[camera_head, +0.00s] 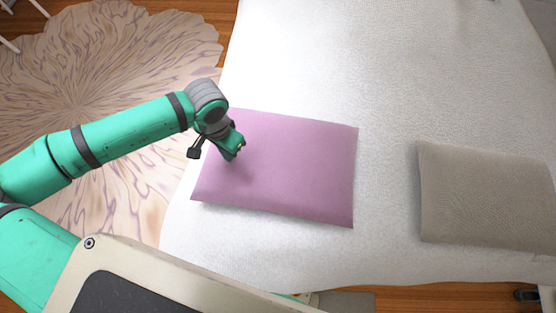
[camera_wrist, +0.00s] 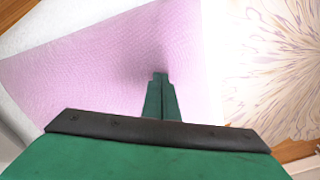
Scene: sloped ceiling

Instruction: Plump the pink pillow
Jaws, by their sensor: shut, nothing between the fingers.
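The pink pillow (camera_head: 285,165) lies flat on the white bed (camera_head: 390,70), near its left edge in the head view. My gripper (camera_head: 236,154) is over the pillow's left part, with its fingers pointing down at it. In the wrist view the pink pillow (camera_wrist: 95,65) fills much of the upper left. There my gripper (camera_wrist: 160,76) is shut, its green fingers together and empty. A soft shadow lies on the pillow at the fingertips. I cannot tell whether the tips touch the cloth.
A grey-beige pillow (camera_head: 485,195) lies on the bed to the right, apart from the pink one. A round patterned rug (camera_head: 100,70) covers the wooden floor (camera_head: 185,8) left of the bed. The bed's upper area is clear.

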